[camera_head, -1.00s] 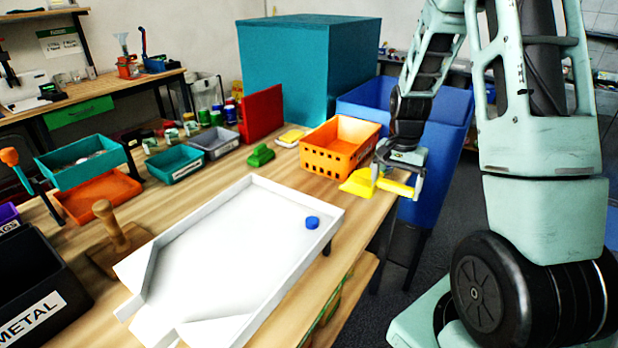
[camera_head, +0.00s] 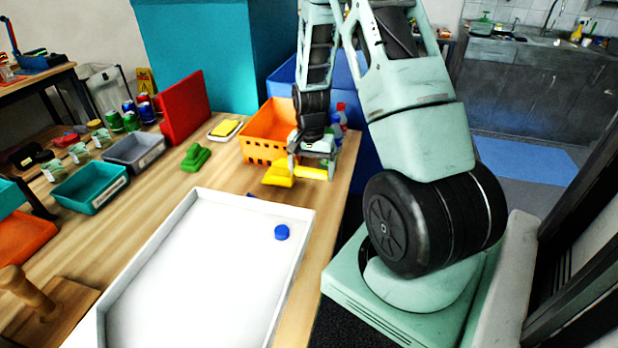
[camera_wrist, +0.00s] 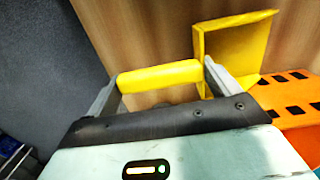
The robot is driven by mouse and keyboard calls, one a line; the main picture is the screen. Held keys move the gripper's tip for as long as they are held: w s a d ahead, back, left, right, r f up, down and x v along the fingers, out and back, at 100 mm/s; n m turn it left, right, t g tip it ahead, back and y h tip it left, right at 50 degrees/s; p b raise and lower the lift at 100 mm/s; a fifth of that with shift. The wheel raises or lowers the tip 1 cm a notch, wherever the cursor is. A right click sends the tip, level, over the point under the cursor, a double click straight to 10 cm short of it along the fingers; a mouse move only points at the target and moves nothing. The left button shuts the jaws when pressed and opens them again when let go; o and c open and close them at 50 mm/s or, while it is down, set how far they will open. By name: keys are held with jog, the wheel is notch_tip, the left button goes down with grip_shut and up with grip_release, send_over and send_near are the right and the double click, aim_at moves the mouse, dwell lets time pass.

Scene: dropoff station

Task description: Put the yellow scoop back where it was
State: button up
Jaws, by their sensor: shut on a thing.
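The yellow scoop (camera_head: 280,175) is held by its handle in my gripper (camera_head: 312,168), in front of the orange basket in the head view. In the wrist view my gripper (camera_wrist: 160,82) has its two fingers closed on the yellow handle. The square, open pan of the scoop (camera_wrist: 235,45) points right there, over the wood table surface. I cannot tell whether the scoop touches the table.
The orange perforated basket (camera_head: 262,151) stands right behind the scoop. A white tray (camera_head: 195,215) with a blue puck (camera_head: 282,232) lies in front. A green brush (camera_head: 196,157) and a yellow sponge (camera_head: 225,128) are to the left. The table's right edge is close.

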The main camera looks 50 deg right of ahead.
jog(key=shift+f, duration=1.65)
jog(key=shift+f, duration=0.1)
jog(key=o, duration=1.3)
